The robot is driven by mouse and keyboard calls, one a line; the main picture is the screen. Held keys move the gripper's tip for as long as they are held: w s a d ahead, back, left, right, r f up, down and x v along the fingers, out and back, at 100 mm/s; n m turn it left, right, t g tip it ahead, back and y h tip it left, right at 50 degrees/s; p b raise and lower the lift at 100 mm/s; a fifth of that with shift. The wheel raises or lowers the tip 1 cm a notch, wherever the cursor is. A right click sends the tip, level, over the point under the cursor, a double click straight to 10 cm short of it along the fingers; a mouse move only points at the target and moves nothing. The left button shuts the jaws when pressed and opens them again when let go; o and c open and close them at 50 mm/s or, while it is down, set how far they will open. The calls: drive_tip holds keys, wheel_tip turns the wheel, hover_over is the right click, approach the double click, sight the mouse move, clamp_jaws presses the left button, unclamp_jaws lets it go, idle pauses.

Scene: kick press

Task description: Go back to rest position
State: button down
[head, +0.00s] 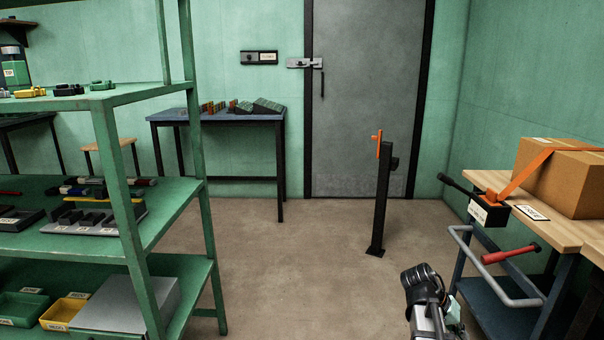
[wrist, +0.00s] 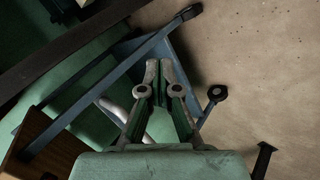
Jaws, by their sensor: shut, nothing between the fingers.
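My gripper (wrist: 160,66) shows in the wrist view with its two fingertips close together. It is shut and empty. Below it in that view are the blue bench frame (wrist: 90,82) and the bare floor. In the head view part of my arm shows low at the right, in front of the wooden bench. A black floor post (head: 382,200) with an orange piece (head: 378,144) on top stands upright beyond it, apart from my arm.
The wooden bench (head: 488,181) at right carries a cardboard box (head: 565,178), an orange strap and a black lever device (head: 487,211). A red handle (head: 510,254) sticks out below. A green shelf rack (head: 150,225) stands at left.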

drive_tip(key=s+r+m+g, duration=0.1)
drive_tip(key=s+r, duration=0.1)
drive_tip(key=s, duration=0.6)
drive_tip(key=s+r+m+g+h, duration=0.1)
drive_tip(key=s+r+g, duration=0.1)
drive_tip(key=s, duration=0.7)
drive_tip(key=shift+r+g, duration=0.3)
drive_tip(key=shift+r, duration=0.15)
drive_tip(key=s+a+f+n+y+p, duration=0.35)
drive_tip(key=a+f+n+p, duration=0.25)
drive_tip(key=a+f+p, duration=0.95)
drive_tip(key=s+a+n+y+p, duration=0.1)
drive_tip(key=s+a+y+p, duration=0.1)
drive_tip(key=s+a+p, duration=0.3)
drive_tip(key=s+a+g+y+p, duration=0.1)
drive_tip(key=s+a+y+p, duration=0.2)
drive_tip(key=s+p, duration=0.8)
drive_tip(key=shift+s+a+f+n+g, duration=0.2)
drive_tip(key=shift+s+a+n+g, duration=0.15)
drive_tip(key=shift+a, duration=0.5)
